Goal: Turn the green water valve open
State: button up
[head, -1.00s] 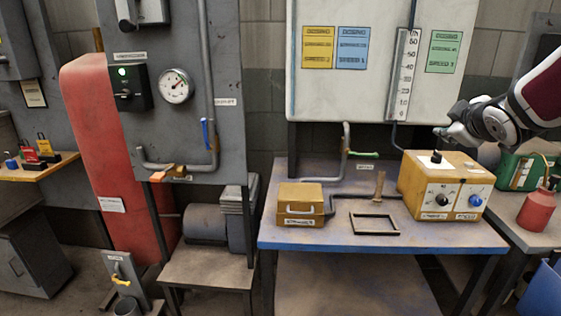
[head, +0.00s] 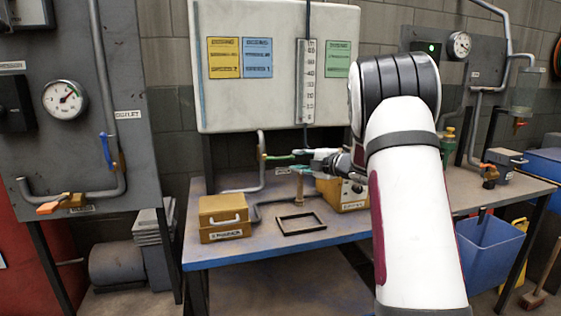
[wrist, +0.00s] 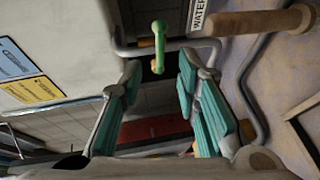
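The green water valve handle (head: 277,157) sits on a grey pipe (head: 262,150) below the white panel, above the blue-edged table. It also shows in the wrist view as a green lever (wrist: 158,42) on the pipe, just beyond the fingertips and roughly between their lines. My gripper (head: 293,161) comes in from the right in the head view. In the wrist view its two teal-padded fingers (wrist: 160,75) stand wide apart with nothing between them. I see no contact between finger and lever. A WATER label (wrist: 198,14) is beside the lever.
A wooden post (head: 300,187), a black frame (head: 300,223) and a yellow box (head: 224,216) are on the table below. My arm partly hides a yellow control box (head: 342,195). The white panel (head: 270,100) stands behind.

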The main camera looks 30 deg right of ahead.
aim_at(284, 158)
jog(key=b+x, duration=0.1)
jog(key=x, duration=0.8)
grip_shut()
